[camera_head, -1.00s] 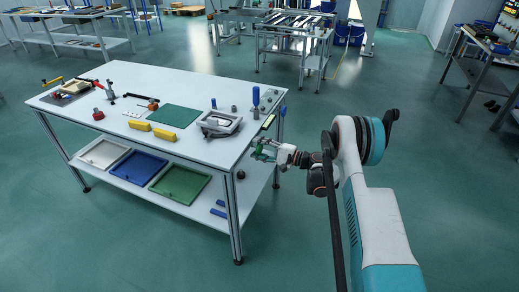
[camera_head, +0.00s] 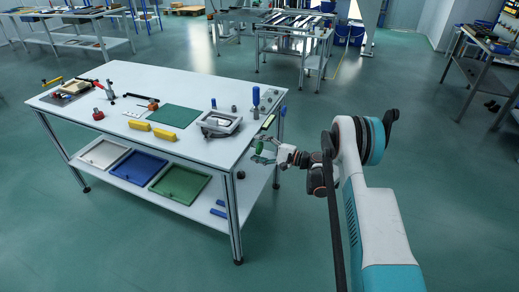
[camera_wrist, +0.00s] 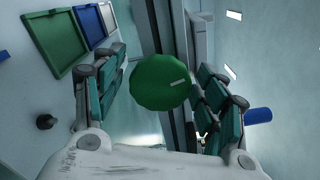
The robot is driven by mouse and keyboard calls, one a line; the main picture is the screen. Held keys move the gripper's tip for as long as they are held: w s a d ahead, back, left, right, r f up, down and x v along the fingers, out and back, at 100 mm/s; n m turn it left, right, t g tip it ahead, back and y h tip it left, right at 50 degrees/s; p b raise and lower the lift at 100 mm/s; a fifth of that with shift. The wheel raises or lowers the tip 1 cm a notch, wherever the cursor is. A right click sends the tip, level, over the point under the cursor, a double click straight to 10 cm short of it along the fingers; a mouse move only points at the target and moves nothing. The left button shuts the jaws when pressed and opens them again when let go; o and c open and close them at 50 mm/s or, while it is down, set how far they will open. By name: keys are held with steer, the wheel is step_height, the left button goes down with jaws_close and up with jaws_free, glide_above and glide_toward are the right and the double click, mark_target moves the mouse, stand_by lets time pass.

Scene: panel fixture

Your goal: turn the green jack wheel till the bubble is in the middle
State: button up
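The green jack wheel (camera_wrist: 160,82) is in the middle of the wrist view, with a pale mark on its face. My gripper (camera_wrist: 162,66) has one finger on each side of the wheel. The fingers are spread, and gaps show between them and the rim. In the head view my gripper (camera_head: 262,150) is at the right end of the white table, with the green wheel (camera_head: 259,146) between its fingers. A yellow-green strip (camera_head: 268,121), perhaps the level vial, lies on the table's right edge. Its bubble is too small to make out.
White, blue and green trays (camera_head: 180,184) are on the lower shelf.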

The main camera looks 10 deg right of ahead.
steer(key=v, duration=1.2)
stand_by(0.3)
